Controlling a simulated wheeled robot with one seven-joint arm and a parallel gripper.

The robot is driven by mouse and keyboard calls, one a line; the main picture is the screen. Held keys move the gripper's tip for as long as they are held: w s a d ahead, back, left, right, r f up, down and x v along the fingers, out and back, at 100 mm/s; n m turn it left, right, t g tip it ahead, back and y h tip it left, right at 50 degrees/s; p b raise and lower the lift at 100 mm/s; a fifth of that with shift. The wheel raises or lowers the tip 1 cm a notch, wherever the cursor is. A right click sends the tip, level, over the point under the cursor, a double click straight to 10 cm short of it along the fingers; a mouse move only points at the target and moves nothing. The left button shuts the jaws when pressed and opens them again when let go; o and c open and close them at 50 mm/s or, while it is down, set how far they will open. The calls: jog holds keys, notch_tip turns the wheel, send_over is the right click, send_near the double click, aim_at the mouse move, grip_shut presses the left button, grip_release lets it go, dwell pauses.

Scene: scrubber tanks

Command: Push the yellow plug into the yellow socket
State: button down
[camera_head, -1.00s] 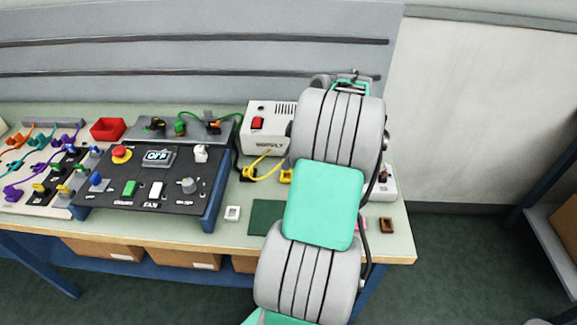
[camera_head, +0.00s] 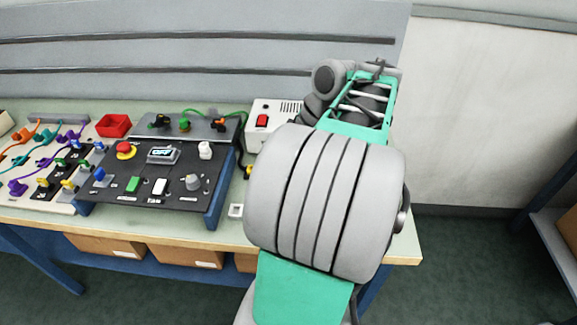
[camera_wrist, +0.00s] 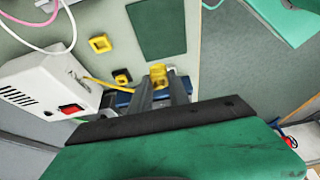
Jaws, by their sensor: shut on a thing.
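My gripper (camera_wrist: 166,90) is shut on the yellow plug (camera_wrist: 159,73) in the wrist view. The plug shows at the fingertips, above the bench. A yellow cord (camera_wrist: 97,82) runs from beside the white supply box towards the gripper. A black-and-yellow piece (camera_wrist: 122,76) lies left of the plug, apart from it. A yellow square piece with a dark opening (camera_wrist: 100,43) lies farther up and left. I cannot tell for sure which of these is the yellow socket. In the head view my arm hides the gripper and plug; a bit of yellow (camera_head: 249,171) shows beside the arm.
The white supply box (camera_wrist: 48,85) with a red switch stands left of the gripper. A dark green mat (camera_wrist: 157,28) lies on the bench. A black control panel (camera_head: 150,185) and a red tray (camera_head: 114,125) stand left of my arm. The bench ends at the right.

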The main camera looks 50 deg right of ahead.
jog(key=w+d+p, duration=0.1)
jog(key=w+p, duration=0.1)
jog(key=w, duration=0.6)
jog(key=w+d+p, duration=0.2)
jog(key=w, duration=0.7)
jog(key=shift+w+d+f+p, duration=0.15)
jog(key=shift+d+f+p, duration=0.1)
jog(key=shift+f+p, duration=0.15)
notch_tip(320, 180, down, 9)
jog(key=b, duration=0.7)
jog(key=shift+b, duration=0.35)
jog(key=shift+f+b, duration=0.85)
jog(key=shift+f, duration=0.1)
jog(key=c, duration=1.2)
grip_release()
jog(key=shift+o, duration=0.5)
